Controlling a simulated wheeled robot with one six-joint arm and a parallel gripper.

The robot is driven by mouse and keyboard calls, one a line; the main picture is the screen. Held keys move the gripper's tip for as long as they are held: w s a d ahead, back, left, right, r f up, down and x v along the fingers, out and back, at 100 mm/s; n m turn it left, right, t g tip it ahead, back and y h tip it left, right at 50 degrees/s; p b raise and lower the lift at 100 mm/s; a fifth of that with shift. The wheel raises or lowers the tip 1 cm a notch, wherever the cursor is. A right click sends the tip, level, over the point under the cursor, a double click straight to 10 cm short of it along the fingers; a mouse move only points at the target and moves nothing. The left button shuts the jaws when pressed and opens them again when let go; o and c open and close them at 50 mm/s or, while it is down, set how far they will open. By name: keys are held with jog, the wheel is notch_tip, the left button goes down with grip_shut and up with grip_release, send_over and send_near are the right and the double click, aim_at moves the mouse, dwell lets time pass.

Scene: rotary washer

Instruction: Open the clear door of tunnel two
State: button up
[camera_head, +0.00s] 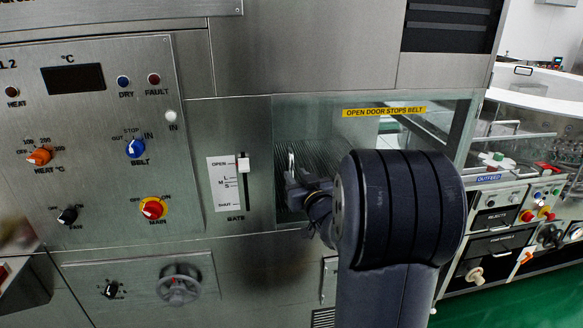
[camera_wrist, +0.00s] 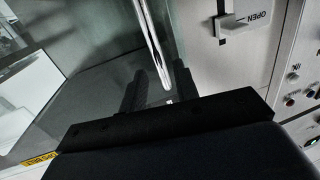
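The clear door (camera_head: 340,132) is a glass panel in the steel housing, with a yellow label reading "OPEN DOOR STOPS BELT" (camera_head: 384,111) at its top. It looks shut. Its metal bar handle (camera_head: 291,158) stands upright near the left edge of the glass; the handle also shows in the wrist view (camera_wrist: 152,40). My gripper (camera_head: 292,182) is at the lower part of the handle. In the wrist view my gripper (camera_wrist: 160,74) has its two dark fingers apart, one on each side of the bar. I cannot tell whether either finger touches it. My arm hides the lower right of the door.
A gate slider (camera_head: 243,164) sits just left of the door. The control panel (camera_head: 95,110) with several knobs and lights fills the left, its top label ending in "L 2". An outfeed control box (camera_head: 505,200) stands at the right above green floor (camera_head: 520,300).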

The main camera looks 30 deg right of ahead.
aim_at(293, 171)
jog(key=shift+w+d+p, duration=0.15)
jog(key=shift+w+p, duration=0.25)
jog(key=shift+w, duration=1.7)
grip_shut()
